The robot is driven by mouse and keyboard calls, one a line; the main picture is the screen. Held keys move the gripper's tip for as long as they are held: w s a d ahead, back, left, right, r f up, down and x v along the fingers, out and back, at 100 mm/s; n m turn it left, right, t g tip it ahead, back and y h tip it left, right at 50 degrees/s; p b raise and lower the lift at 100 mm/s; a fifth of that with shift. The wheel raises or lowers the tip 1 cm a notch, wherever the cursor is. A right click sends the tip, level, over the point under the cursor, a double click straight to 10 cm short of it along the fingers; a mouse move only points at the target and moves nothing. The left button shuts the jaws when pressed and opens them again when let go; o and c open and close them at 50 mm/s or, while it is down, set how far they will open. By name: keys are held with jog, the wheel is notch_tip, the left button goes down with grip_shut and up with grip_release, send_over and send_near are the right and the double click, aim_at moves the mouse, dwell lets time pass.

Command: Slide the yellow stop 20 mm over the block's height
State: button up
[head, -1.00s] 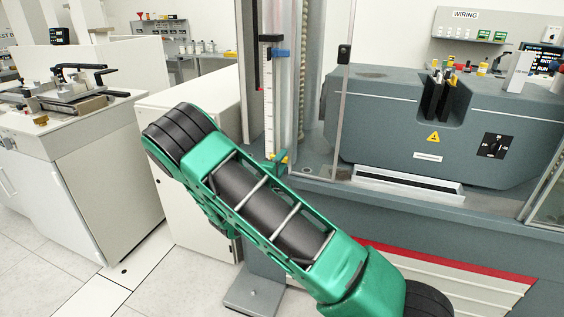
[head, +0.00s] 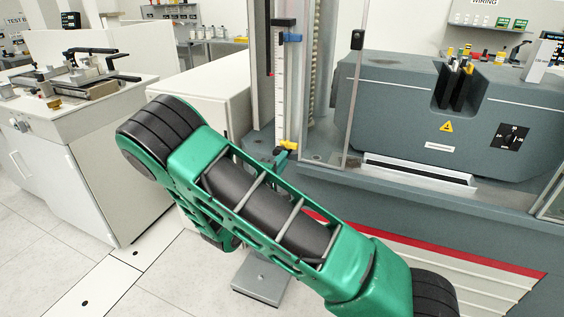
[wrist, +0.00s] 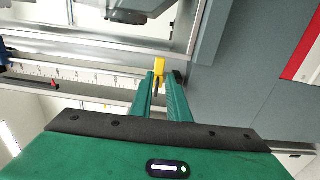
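The yellow stop (head: 289,145) sits low on the upright white scale (head: 281,95) of the test machine. In the wrist view the yellow stop (wrist: 159,68) is at the tips of my gripper's green fingers (wrist: 161,80), roughly between them. The fingers are close together, but I cannot tell whether they press on the stop. In the head view my gripper (head: 280,158) is partly hidden behind my green arm, just below the stop. A blue piece (head: 292,38) is near the top of the scale. I cannot pick out the block for certain.
A glass guard panel (head: 351,90) stands just right of the scale. The large grey machine housing (head: 400,110) fills the right. A white cabinet (head: 200,110) and a bench with a fixture (head: 75,80) stand left. Floor is clear between them.

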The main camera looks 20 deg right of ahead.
aim_at(289, 145)
jog(key=shift+f+n, duration=0.35)
jog(key=shift+n, duration=0.15)
grip_shut()
notch_tip(289, 145, down, 9)
jog(key=s+a+n+t+h, duration=0.1)
jog(key=s+n+t+h, duration=0.1)
jog(key=n, duration=1.5)
jog(key=w+d+r, duration=0.6)
jog(key=w, duration=0.1)
jog(key=shift+d+r, duration=0.2)
jog(key=shift+d, duration=0.1)
